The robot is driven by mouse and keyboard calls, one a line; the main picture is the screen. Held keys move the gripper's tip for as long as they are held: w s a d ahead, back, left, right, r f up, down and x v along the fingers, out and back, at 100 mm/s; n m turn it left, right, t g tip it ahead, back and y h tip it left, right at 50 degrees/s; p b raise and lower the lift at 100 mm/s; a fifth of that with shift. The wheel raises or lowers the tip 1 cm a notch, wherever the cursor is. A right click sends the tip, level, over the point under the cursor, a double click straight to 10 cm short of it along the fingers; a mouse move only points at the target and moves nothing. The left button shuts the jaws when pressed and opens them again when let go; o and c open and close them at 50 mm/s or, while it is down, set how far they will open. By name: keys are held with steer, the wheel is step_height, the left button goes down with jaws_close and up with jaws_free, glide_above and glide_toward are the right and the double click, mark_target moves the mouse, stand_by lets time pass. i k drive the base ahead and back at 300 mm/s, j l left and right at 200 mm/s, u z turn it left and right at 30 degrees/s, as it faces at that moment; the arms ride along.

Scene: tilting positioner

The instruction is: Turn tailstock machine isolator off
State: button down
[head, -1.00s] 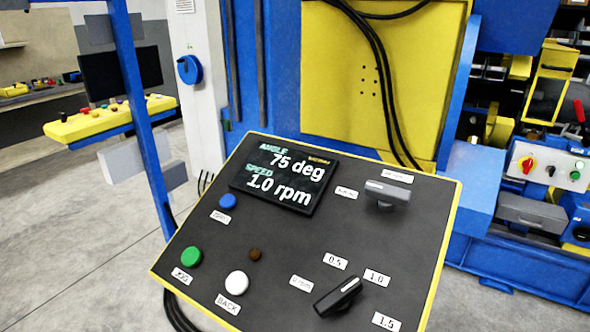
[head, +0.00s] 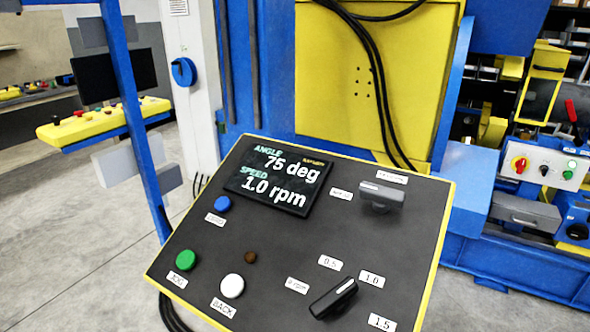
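A red rotary switch on a yellow plate (head: 520,163) sits on a light grey control box at the right, on the blue machine. It looks like an isolator, but its label is too small to read and its knob position is unclear. A blue round rotary handle (head: 183,71) is on a white column at the upper left; I cannot tell from the picture which machine it belongs to. My gripper is not in view.
A tilted black console (head: 390,240) with yellow edges fills the foreground, with a display reading 75 deg and 1.0 rpm, buttons and two dark selector knobs. A blue post (head: 135,110) stands left. Grey floor (head: 70,240) is open at the left.

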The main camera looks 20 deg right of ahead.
mark_target(520, 164)
steer(key=k, duration=0.6)
steer(key=z, duration=1.2)
steer(key=i+l+z, duration=0.25)
steer(key=i, duration=0.15)
steer(key=i+z, duration=0.25)
steer(key=i+l, duration=0.1)
steer(key=i, duration=1.05)
steer(key=i+l, duration=0.1)
steer(key=i, duration=1.1)
